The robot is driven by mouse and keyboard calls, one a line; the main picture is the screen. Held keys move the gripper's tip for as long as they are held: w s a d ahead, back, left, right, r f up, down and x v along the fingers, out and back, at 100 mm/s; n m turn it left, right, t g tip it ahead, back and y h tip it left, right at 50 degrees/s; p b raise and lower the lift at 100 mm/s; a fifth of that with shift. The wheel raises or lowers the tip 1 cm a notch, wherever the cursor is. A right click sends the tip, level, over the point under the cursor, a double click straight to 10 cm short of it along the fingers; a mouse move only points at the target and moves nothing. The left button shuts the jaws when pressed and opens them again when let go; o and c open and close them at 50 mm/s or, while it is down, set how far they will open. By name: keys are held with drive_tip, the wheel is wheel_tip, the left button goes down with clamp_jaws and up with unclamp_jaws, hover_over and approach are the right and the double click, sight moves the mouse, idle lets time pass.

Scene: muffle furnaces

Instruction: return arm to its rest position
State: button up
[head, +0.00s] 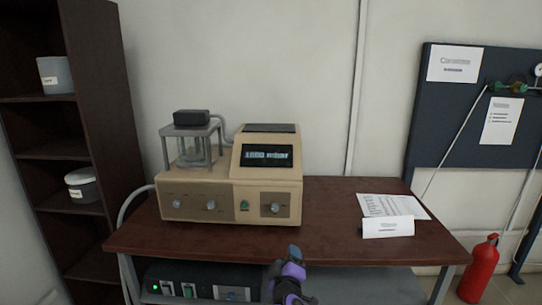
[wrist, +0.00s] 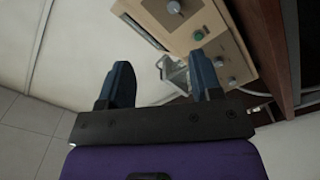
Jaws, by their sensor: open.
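My gripper (head: 294,252) shows at the bottom centre of the head view, in front of the table's front edge. In the wrist view my gripper (wrist: 163,85) has its two blue-grey fingers spread apart with nothing between them. A beige bench instrument (head: 231,195) with a lit display, knobs and a green button stands on the brown table (head: 330,225). The instrument also shows tilted in the wrist view (wrist: 205,28), beyond the fingers. Most of my arm is out of the head view.
A black unit (head: 205,284) with green switches sits on the shelf below the tabletop. Papers (head: 393,207) and a folded card (head: 388,228) lie at the table's right. A red extinguisher (head: 479,272) stands at the right. A dark shelf rack (head: 100,95) with containers is at the left.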

drive_tip(key=s+d+m+g+h, duration=0.2)
drive_tip(key=d+m+g, duration=0.7)
drive_tip(key=d+g, duration=0.1)
drive_tip(key=s+d+r+m+g+y, duration=0.1)
drive_tip(key=s+d+r+g+y, duration=0.2)
drive_tip(key=r, duration=0.6)
drive_tip(key=s+d+r+m+g+y, duration=0.1)
drive_tip(key=s+d+r+y, duration=0.15)
drive_tip(key=s+r, duration=0.45)
drive_tip(key=s+d+r, duration=0.3)
drive_tip(key=s+r, duration=0.3)
drive_tip(key=s+d+r+t+h, duration=0.1)
drive_tip(key=s+d+r, duration=0.2)
drive_tip(key=s+r, duration=0.3)
drive_tip(key=s+d+r+h, duration=0.1)
drive_tip(key=s+d+r, duration=0.3)
drive_tip(key=s+r, duration=0.2)
drive_tip(key=shift+s+r, duration=0.25)
drive_tip(key=shift+s, duration=0.1)
